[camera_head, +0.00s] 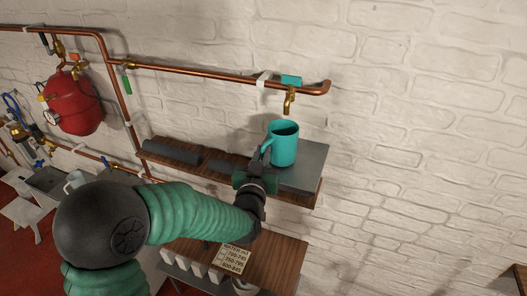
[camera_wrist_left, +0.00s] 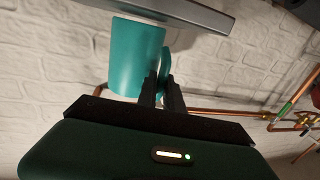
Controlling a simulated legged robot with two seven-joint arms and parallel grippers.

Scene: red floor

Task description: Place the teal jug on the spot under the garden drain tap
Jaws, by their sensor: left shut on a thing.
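The teal jug (camera_head: 284,146) is upright at the grey slab (camera_head: 306,172) on the upper wooden shelf, below a brass tap with a teal handle (camera_head: 290,91). I cannot tell whether its base touches the slab. My left gripper (camera_head: 265,158) is shut on the jug's handle, at the jug's left side. In the left wrist view the jug (camera_wrist_left: 135,58) and the gripper's dark fingers (camera_wrist_left: 168,88) show, with the slab's edge (camera_wrist_left: 190,12) close against the jug. My right gripper is not in view.
A copper pipe (camera_head: 200,74) runs along the white brick wall to the tap. Dark grey pads (camera_head: 172,151) lie on the shelf's left part. A lower wooden shelf (camera_head: 275,262) carries a sign. A red tank (camera_head: 74,103) hangs at left. The wall right of the shelf is clear.

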